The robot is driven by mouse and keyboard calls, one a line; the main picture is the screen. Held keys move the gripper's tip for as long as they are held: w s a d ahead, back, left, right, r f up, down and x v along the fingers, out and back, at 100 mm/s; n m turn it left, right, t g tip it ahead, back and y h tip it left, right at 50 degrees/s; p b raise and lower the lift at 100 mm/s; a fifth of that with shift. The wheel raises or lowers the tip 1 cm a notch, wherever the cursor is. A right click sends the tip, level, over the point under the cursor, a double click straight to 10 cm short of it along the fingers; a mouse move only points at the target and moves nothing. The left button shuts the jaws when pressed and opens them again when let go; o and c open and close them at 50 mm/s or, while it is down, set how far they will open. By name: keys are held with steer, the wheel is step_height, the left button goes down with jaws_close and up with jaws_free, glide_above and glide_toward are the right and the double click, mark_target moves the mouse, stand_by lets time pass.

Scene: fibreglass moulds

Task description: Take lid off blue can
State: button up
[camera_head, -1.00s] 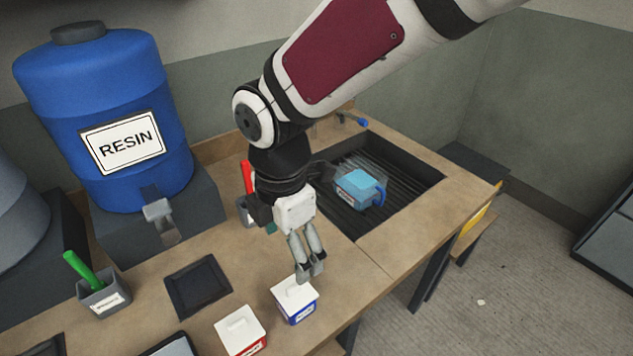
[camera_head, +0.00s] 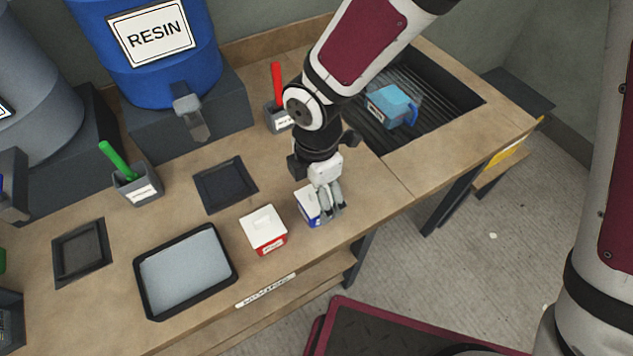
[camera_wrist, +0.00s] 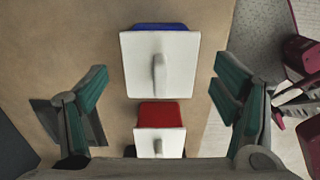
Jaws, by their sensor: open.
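The blue can (camera_head: 312,219) stands on the workbench near its front edge, partly hidden by my gripper in the head view. Its white lid (camera_wrist: 160,68) with a raised handle (camera_wrist: 160,72) is on it, and a strip of the blue can (camera_wrist: 160,26) shows past the lid in the wrist view. My gripper (camera_head: 330,212) is over the can. In the wrist view my gripper (camera_wrist: 165,105) is open and empty, its green-padded fingers apart on the left and right, with the lid between and beyond them. I cannot tell the exact height gap.
A red can (camera_head: 267,237) with a white lid stands close beside the blue can, left of it in the head view. A dark square tray (camera_head: 212,196) and a larger tray (camera_head: 146,300) lie further left. A sink holding a light-blue jug (camera_head: 388,106) is behind right.

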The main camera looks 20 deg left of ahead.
steer(key=c, duration=1.3)
steer(key=shift+r, duration=0.1)
steer(key=shift+c, duration=0.2)
steer(key=shift+r, duration=0.25)
jaws_close()
steer(key=shift+r+p, duration=0.95)
steer(key=shift+r, duration=0.2)
steer(key=shift+r+p, duration=0.55)
steer(key=shift+r, duration=0.45)
